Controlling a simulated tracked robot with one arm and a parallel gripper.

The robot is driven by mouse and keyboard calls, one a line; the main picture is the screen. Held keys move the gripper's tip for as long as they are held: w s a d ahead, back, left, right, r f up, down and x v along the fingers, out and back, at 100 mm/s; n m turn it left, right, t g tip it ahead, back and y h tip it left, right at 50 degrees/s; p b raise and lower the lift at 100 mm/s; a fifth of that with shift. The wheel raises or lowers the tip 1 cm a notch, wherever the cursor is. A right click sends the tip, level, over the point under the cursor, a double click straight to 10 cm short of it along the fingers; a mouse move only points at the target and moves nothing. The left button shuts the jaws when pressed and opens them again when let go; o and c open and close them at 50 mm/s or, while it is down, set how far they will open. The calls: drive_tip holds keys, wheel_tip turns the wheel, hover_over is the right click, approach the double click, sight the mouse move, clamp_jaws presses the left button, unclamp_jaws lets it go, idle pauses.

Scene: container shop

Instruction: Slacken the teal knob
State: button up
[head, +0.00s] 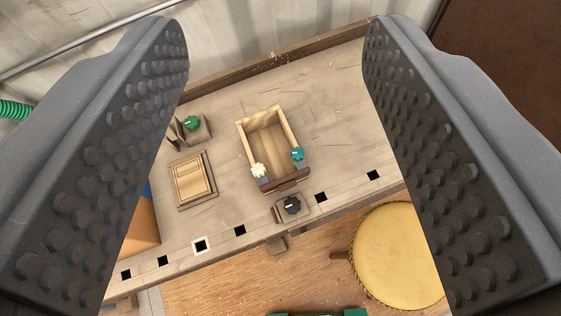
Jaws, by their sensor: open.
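The teal knob (298,154) is small and lobed, and sits at the front right corner of a wooden open-topped box (243,135) on the workbench. A white knob (258,170) sits at the box's front left corner. My gripper (277,45) is open, with its two studded dark fingers at the left and right of the view. The box and the teal knob show between the fingers, well below them. Nothing is between the fingertips.
The workbench (335,100) also bears a green knob (192,123) on a block, a wooden panel (193,180) and a black knob (292,205) at the front edge. Square holes line that edge. A yellow stool (397,255) stands in front. The bench right of the box is clear.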

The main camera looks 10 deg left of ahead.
drive_tip(key=w+f+m+g+p, duration=0.3)
drive_tip(key=w+f, duration=0.3)
drive_tip(key=w, duration=0.4)
drive_tip(key=m+g+p, duration=1.1)
hover_over(298, 150)
wheel_tip(298, 150, down, 31)
wheel_tip(298, 150, down, 12)
drive_tip(key=shift+f+p, duration=0.25)
drive_tip(key=shift+p, duration=0.45)
